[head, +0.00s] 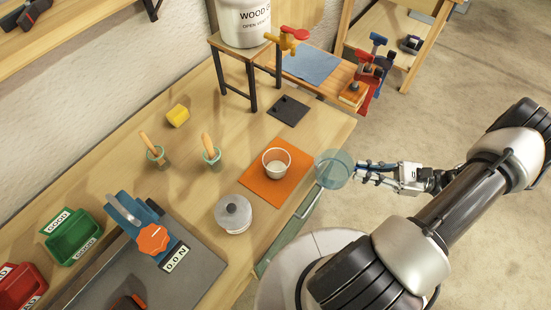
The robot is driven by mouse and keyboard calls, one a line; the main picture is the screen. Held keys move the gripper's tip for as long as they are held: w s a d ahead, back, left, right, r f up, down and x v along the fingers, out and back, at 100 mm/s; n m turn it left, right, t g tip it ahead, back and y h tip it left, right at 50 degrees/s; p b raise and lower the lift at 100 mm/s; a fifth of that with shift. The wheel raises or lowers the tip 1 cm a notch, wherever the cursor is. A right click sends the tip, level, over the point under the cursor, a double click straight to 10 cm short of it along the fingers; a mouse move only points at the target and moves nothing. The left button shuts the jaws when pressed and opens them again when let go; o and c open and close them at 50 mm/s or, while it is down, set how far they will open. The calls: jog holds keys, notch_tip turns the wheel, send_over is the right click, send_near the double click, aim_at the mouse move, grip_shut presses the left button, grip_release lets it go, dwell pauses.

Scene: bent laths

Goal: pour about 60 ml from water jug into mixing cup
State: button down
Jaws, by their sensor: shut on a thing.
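The water jug (333,168) is a translucent teal vessel with a round rim. It is held in the air just past the bench's right edge, to the right of the orange mat. My gripper (358,174) is shut on its right side. The jug looks about upright; I cannot make out the water level inside. The mixing cup (276,162) is a small clear cup with whitish lower part, standing upright on the orange mat (258,184). The jug and the cup are apart, with a short gap between them. My gripper's fingertips are partly hard to make out against the jug.
A lidded grey pot (233,213) stands near the mat's lower left. Two small pots with wooden-handled tools (157,156) (211,154) are to the left. A white glue bucket (244,22) with a yellow-and-red tap (288,38) sits on a raised stand behind.

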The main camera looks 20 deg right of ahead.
aim_at(339, 176)
jog(key=shift+w+a+r+h+p, duration=0.2)
jog(key=shift+r+p, duration=0.3)
jog(key=shift+p, duration=0.3)
jog(key=shift+w+a+r+h+p, duration=0.1)
jog(key=shift+a+r+h+p, duration=0.1)
jog(key=shift+r+p, duration=0.45)
jog(key=w+a+r+g+h+p, duration=0.3)
jog(key=a+r+h+p, duration=0.2)
jog(key=p, duration=1)
notch_tip(339, 176, up, 2)
jog(key=shift+w+a+r+g+h+p, duration=0.1)
jog(key=shift+w+a+g+h+p, duration=0.3)
jog(key=shift+a, duration=0.6)
jog(key=shift+a, duration=0.1)
jog(key=a+r+h+p, duration=0.1)
jog(key=w+r+p, duration=0.1)
jog(key=p, duration=0.1)
jog(key=shift+a+g+h, duration=0.35)
jog(key=shift+g+h, duration=0.05)
jog(key=shift+w+a+r+g+h+p, duration=0.35)
jog(key=shift+a+r+h+p, duration=0.2)
jog(key=shift+p, duration=0.2)
jog(key=shift+w+a+r+g+h+p, duration=0.3)
jog(key=shift+a+r+h+p, duration=0.2)
jog(key=shift+a+p, duration=0.2)
